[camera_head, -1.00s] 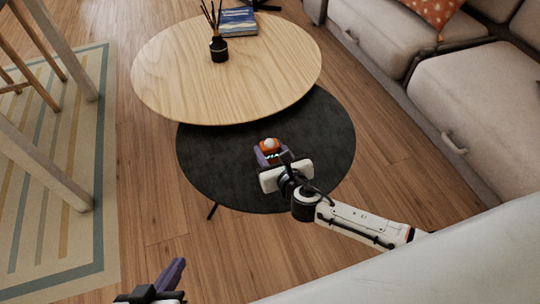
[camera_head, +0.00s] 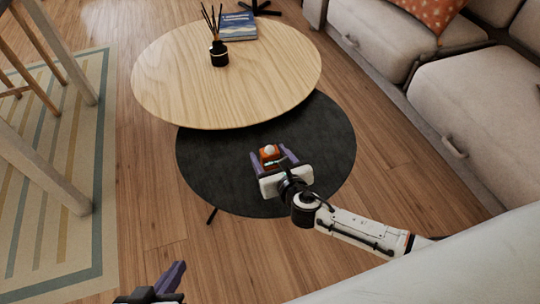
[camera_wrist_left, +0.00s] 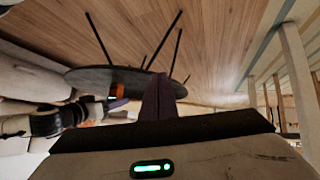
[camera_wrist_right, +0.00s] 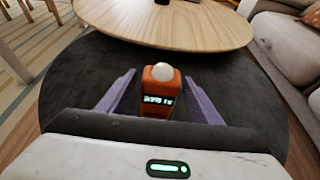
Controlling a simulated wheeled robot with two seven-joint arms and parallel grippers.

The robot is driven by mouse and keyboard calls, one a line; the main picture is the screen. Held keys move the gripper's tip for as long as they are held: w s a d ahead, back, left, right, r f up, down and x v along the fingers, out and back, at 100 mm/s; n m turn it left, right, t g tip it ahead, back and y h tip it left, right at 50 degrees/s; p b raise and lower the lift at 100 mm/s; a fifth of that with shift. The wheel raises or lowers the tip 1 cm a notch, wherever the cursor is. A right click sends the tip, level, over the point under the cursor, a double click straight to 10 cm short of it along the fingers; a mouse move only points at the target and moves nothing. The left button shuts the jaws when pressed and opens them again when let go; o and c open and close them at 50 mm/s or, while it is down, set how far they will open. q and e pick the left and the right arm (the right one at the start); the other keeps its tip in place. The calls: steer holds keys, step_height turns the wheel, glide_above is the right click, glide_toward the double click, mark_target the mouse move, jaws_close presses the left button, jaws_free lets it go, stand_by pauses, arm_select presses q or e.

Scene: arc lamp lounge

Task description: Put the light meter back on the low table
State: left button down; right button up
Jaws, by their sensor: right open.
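The light meter (camera_wrist_right: 157,92) is orange with a white dome and a small lit display. It stands upright on the low black round table (camera_head: 230,185), and it also shows in the head view (camera_head: 268,154). My right gripper (camera_wrist_right: 160,100) is open, with one purple finger on each side of the meter and a visible gap to both. In the head view my right gripper (camera_head: 272,164) is over the black table. My left gripper (camera_head: 170,278) is at the bottom left, away from the tables; its finger opening is unclear. The left wrist view shows the black table (camera_wrist_left: 85,80) edge-on.
A higher wooden round table (camera_head: 170,85) overlaps the black table's far side. It holds a dark reed diffuser (camera_head: 219,55) and a blue book (camera_head: 238,26). A beige sofa (camera_head: 470,110) stands at the right. A striped rug (camera_head: 60,190) and wooden chair legs are at the left.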

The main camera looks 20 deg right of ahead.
arm_select(q)
steer(key=a+r+p, duration=0.1)
steer(key=s+r+p, duration=0.1)
steer(key=p, duration=0.1)
steer(key=shift+s+a+t+y+p, duration=0.1)
steer(key=shift+a+t+y+p, duration=0.2)
steer(key=shift+a+y, duration=0.1)
arm_select(e)
steer(key=v, duration=1.2)
arm_select(q)
steer(key=shift+d, duration=0.1)
arm_select(e)
steer(key=shift+r, duration=0.1)
